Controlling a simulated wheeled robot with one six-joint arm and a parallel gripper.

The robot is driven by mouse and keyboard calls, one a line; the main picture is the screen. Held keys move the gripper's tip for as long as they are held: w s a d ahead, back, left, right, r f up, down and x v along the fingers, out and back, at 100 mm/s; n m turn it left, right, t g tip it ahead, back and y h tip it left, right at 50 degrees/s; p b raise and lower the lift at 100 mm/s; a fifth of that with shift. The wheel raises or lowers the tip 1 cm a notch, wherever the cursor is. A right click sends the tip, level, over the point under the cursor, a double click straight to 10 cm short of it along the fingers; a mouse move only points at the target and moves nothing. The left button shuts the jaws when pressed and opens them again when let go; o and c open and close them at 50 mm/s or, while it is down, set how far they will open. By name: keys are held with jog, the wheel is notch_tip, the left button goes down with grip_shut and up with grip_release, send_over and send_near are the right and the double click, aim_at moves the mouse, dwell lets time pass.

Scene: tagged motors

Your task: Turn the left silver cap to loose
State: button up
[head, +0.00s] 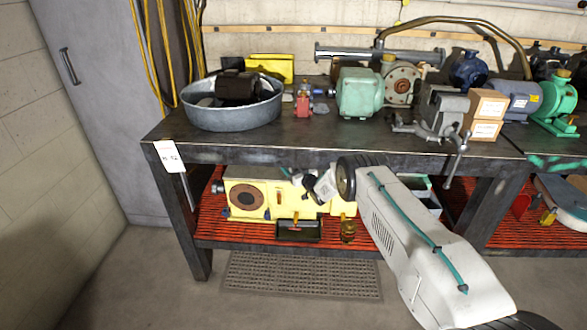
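A yellow motor housing (262,184) with a round brown flange (246,197) sits on the lower shelf. No silver cap can be told apart at this size. My arm reaches in from the lower right, and my gripper (300,184) is low under the bench top, in front of the yellow housing's right part. My wrist hides some of that part. Whether the gripper touches the housing, and whether its fingers are open or shut, cannot be made out.
A dark tray (298,231) and a small brass part (348,231) are at the front of the lower shelf, below my gripper. The bench top edge (330,156) runs above it. A vise (440,120), a grey basin (232,118) and green motors (359,92) crowd the top.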

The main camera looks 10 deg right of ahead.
jog(key=v, duration=0.7)
jog(key=shift+s+r, duration=0.1)
jog(key=shift+s, duration=0.1)
jog(key=w+a+r+m+t+h, duration=0.15)
jog(key=a+m+h, duration=0.4)
jog(key=a, duration=0.75)
jog(key=s+d+f+m+g+h, duration=0.15)
jog(key=d+m+h, duration=0.3)
jog(key=h, duration=0.45)
jog(key=shift+n+g+y, duration=0.25)
jog(key=shift+n+g, duration=0.15)
jog(key=shift+d+x, duration=0.2)
jog(key=shift+x, duration=4)
jog(key=shift+s, duration=0.1)
jog(key=c, duration=1)
